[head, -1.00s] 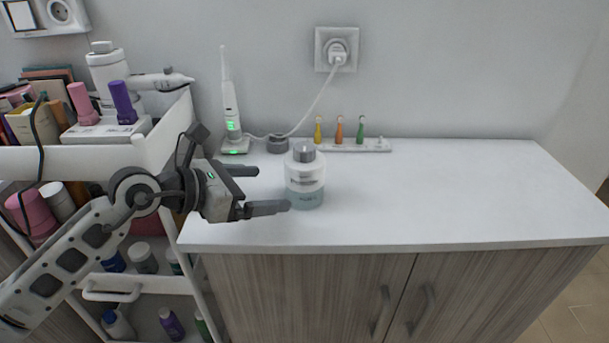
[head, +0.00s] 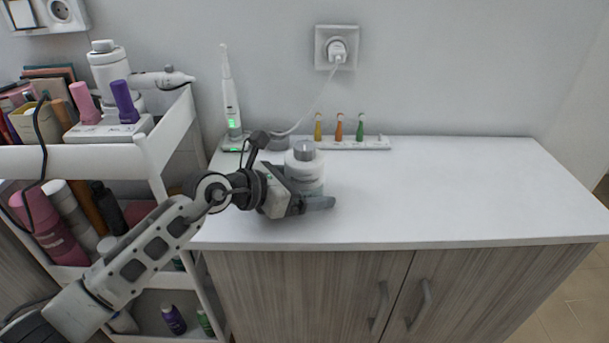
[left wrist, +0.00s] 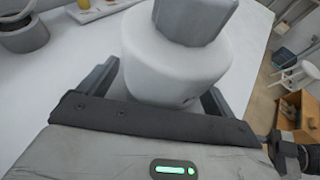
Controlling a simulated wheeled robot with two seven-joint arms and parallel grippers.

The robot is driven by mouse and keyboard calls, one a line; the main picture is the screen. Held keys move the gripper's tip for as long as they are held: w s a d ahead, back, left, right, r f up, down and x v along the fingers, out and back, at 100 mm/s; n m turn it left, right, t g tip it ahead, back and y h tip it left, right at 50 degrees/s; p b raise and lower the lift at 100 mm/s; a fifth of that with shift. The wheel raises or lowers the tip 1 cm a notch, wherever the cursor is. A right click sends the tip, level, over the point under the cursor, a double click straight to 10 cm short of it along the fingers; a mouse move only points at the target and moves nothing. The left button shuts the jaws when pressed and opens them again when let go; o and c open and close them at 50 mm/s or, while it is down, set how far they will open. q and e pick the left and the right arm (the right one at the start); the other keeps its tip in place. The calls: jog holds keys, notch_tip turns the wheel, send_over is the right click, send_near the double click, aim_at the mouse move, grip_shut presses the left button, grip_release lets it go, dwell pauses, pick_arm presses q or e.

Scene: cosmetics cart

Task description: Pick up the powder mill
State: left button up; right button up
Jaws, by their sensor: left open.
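The white jar with a grey top (head: 305,165), which I take to be the powder mill, stands upright on the white counter (head: 440,200). My left gripper (head: 312,195) is level with its lower body, reaching in from the left. The near finger passes in front of the jar and hides its base; the far finger is hidden in the head view. In the left wrist view the jar (left wrist: 172,62) sits between the two open fingers (left wrist: 155,90), with its grey top toward the upper edge. Whether either finger touches it I cannot tell. My right gripper is out of view.
A white cart (head: 90,157) with bottles and books stands left, close under my left arm. Behind the jar are an electric toothbrush (head: 231,105), a small grey round pot (head: 279,141) and a rack (head: 365,143) of coloured brush heads. The counter's right side is clear.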

aim_at(305, 170)
pick_arm(q)
jog(key=c, duration=1.3)
jog(key=shift+r, duration=0.1)
jog(key=shift+r, duration=0.5)
notch_tip(305, 170, up, 2)
jog(key=shift+r, duration=0.25)
jog(key=s+r+b, duration=0.1)
jog(key=s+r, duration=0.8)
jog(key=s, duration=0.5)
jog(key=shift+r, duration=0.2)
